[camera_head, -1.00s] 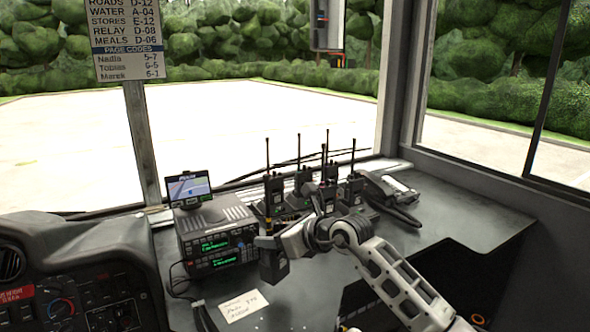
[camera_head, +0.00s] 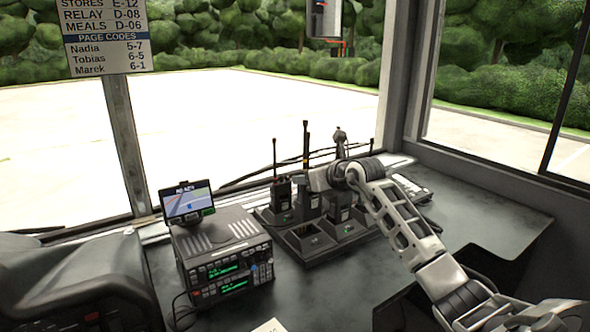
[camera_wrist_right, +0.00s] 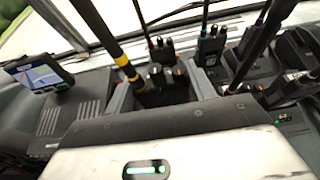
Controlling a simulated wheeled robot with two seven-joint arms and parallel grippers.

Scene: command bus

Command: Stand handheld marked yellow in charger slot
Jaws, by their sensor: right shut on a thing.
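The yellow-marked handheld, a black radio with a yellow band on its antenna (camera_head: 306,152), is upright over the back part of the black charger (camera_head: 318,259). My right gripper (camera_head: 317,182) is shut on it, and the fingers hide much of its body. In the right wrist view the yellow-banded antenna (camera_wrist_right: 122,62) leans at the left, and the handheld's top shows between the fingers. I cannot tell whether its base is in a slot or just above one. My left gripper is not in view.
Another handheld (camera_head: 281,195) stands in the charger to the left, close to the held one. More handhelds (camera_wrist_right: 211,45) stand behind in the right wrist view. A radio unit (camera_head: 222,255) with a small screen (camera_head: 187,202) is on the left. The counter (camera_head: 490,222) at right is clear.

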